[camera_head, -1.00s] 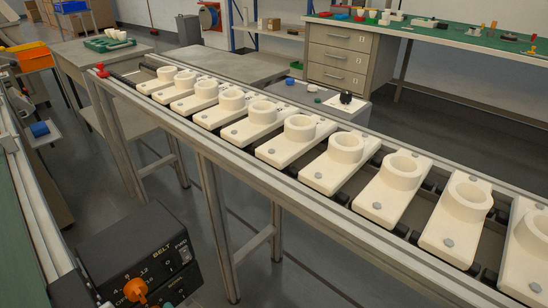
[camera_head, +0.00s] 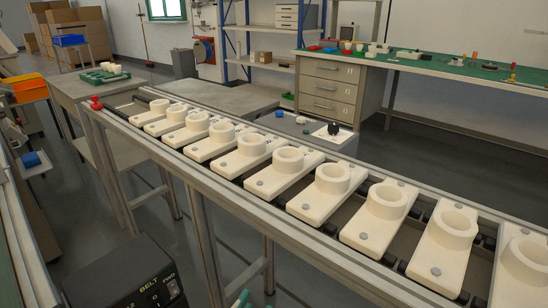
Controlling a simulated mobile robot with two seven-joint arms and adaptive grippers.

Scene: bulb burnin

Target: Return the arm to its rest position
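Neither of my arms is clearly in view, and no gripper fingers can be made out. A small teal tip (camera_head: 240,298) pokes in at the bottom edge, and I cannot tell what it belongs to. The belt conveyor (camera_head: 205,183) runs from the back left to the front right. Several white carriers with round, empty-looking sockets (camera_head: 332,180) stand in a row on it. The black belt control box (camera_head: 128,280) is at the lower left, cut off by the bottom edge.
A grey table (camera_head: 240,97) stands behind the conveyor. A green-topped bench (camera_head: 430,65) with drawers and small parts is at the back right. A side table (camera_head: 75,88) with a green tray (camera_head: 100,75) is at the back left. Open floor lies below the conveyor.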

